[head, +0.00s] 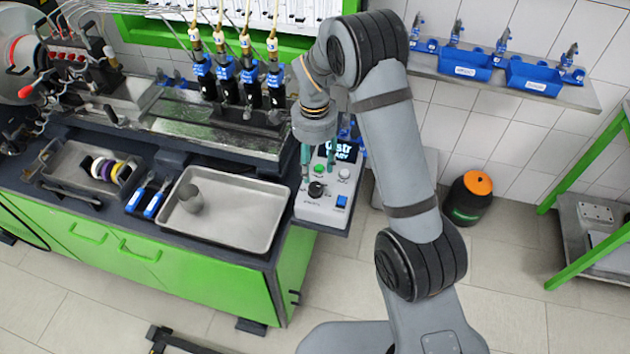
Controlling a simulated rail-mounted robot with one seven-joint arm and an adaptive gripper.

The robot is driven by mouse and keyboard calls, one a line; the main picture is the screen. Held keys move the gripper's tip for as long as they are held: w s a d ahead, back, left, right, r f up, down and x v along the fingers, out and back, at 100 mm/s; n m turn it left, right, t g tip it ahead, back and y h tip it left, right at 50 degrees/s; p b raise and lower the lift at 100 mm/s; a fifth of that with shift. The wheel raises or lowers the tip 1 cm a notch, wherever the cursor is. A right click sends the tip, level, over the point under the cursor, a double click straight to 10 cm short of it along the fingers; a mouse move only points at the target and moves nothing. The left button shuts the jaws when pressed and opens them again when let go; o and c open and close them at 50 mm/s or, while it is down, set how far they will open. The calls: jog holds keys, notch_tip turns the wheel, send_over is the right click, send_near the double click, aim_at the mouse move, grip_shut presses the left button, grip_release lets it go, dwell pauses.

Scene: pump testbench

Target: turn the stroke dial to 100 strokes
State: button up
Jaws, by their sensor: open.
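The control box (311,211) with a light grey front stands at the right end of the bench. On it are a black dial (317,189), a green button (319,169), a pale grey knob (344,174), a blue switch (341,201) and a dark display (345,153) partly hidden by my arm. The dial's pointer and markings are too small to read. My gripper (318,166) points down just above the box's upper part. Its two fingers are apart on either side of the green button, with nothing between them, behind the dial.
A metal tray (232,244) with a grey cup (190,198) lies left of the box. Several blue-labelled injectors (249,76) stand behind it. A wall shelf (560,92) is at the right, above a black and orange container (470,196).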

aim_at(315, 186)
notch_tip(315, 186, down, 8)
jog(key=shift+d+f+p, duration=0.1)
jog(key=shift+f+p, duration=0.05)
jog(key=shift+p, duration=1)
jog(key=shift+c, duration=0.3)
jog(key=c, duration=1.1)
